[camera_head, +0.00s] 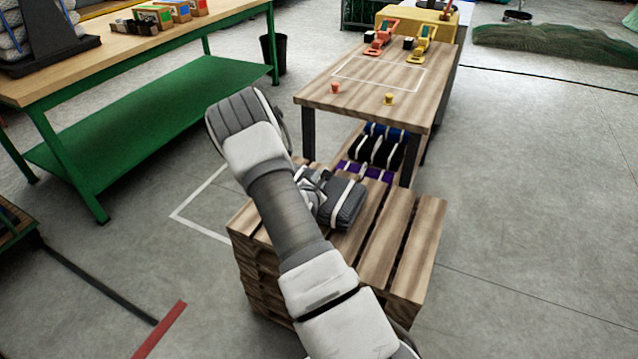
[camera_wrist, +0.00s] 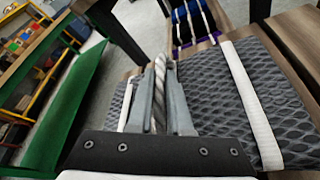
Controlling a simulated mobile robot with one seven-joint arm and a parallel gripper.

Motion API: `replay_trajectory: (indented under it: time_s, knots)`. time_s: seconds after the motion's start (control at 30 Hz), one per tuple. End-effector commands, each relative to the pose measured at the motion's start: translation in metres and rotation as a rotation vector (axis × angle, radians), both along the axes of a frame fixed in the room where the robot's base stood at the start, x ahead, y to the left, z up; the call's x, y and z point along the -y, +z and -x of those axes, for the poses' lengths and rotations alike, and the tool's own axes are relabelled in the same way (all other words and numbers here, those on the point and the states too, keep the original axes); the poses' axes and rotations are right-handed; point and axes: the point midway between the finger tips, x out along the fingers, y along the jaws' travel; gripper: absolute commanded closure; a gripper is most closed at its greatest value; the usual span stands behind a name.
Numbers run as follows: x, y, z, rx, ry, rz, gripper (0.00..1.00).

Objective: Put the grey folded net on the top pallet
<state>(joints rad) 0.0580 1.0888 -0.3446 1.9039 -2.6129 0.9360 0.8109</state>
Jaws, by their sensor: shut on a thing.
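The grey folded net (camera_head: 350,209), bound with white straps, is at the top of a stack of wooden pallets (camera_head: 402,245). My gripper (camera_head: 314,186) is at its left side, partly hidden by my arm in the head view. In the wrist view the gripper (camera_wrist: 160,98) is shut on a white twisted rope on the grey net (camera_wrist: 275,85). The net lies level over the top pallet's slats. I cannot tell whether it rests on them or hangs just above.
Behind the pallets stands a wooden table (camera_head: 380,80) with small orange and yellow items. Blue and black folded bundles (camera_head: 380,150) lie beneath it. A green-framed workbench (camera_head: 140,100) is at left. The top pallet's right part is bare.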

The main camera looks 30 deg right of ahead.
Motion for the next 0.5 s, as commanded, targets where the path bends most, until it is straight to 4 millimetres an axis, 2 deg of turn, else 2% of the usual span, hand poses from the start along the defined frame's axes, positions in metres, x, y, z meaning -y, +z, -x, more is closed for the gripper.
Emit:
replay_trajectory:
  time_s: [0.07, 0.43, 0.47, 0.5]
  knots:
    - [0.0007, -0.0071, -0.0017, 0.007, 0.001, 0.004, 1.0]
    - [0.0012, -0.0098, -0.0017, 0.009, 0.0, 0.005, 1.0]
    - [0.0003, -0.0119, -0.0006, 0.003, 0.0, 0.001, 0.79]
    - [0.0003, -0.0114, -0.0006, 0.003, 0.0, 0.001, 0.72]
